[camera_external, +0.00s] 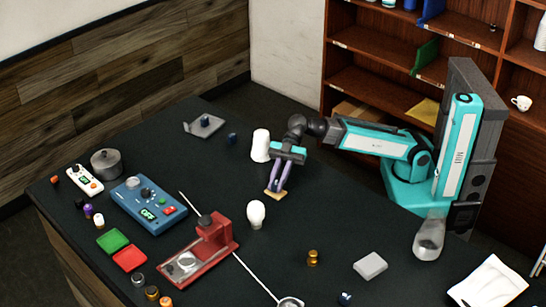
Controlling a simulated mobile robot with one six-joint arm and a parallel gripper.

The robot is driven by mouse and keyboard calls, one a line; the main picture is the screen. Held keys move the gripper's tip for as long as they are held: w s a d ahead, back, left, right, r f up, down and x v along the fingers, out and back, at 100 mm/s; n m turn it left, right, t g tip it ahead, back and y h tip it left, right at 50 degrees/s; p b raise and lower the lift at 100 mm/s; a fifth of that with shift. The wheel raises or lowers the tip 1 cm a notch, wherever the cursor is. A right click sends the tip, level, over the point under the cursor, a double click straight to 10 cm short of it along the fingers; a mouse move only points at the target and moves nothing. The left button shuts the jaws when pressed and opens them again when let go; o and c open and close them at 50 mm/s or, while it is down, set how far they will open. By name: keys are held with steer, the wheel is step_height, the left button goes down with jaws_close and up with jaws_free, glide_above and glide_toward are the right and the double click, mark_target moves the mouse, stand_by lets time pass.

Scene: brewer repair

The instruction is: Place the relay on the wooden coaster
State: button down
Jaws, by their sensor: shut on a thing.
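The wooden coaster (270,194) looks like a small flat tan piece on the dark tabletop near the middle. My gripper (278,185) points down right over it, its fingertips at or just above the tan piece. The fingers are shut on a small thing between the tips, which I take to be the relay. It is mostly hidden by the fingers and too small to make out, so I cannot tell whether it touches the coaster.
A white cylinder (261,146) stands close behind my gripper, and a white bulb (256,214) stands just in front. A red machine (204,250), a blue control box (148,203) and a pot (106,162) are to the left. A grey block (370,266) lies at right.

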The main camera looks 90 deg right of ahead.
steer(key=shift+f, duration=0.2)
steer(key=c, duration=1.7)
jaws_free()
steer(key=shift+o, duration=0.2)
steer(key=shift+r, duration=0.2)
steer(key=p+v, duration=0.1)
steer(key=v, duration=1.1)
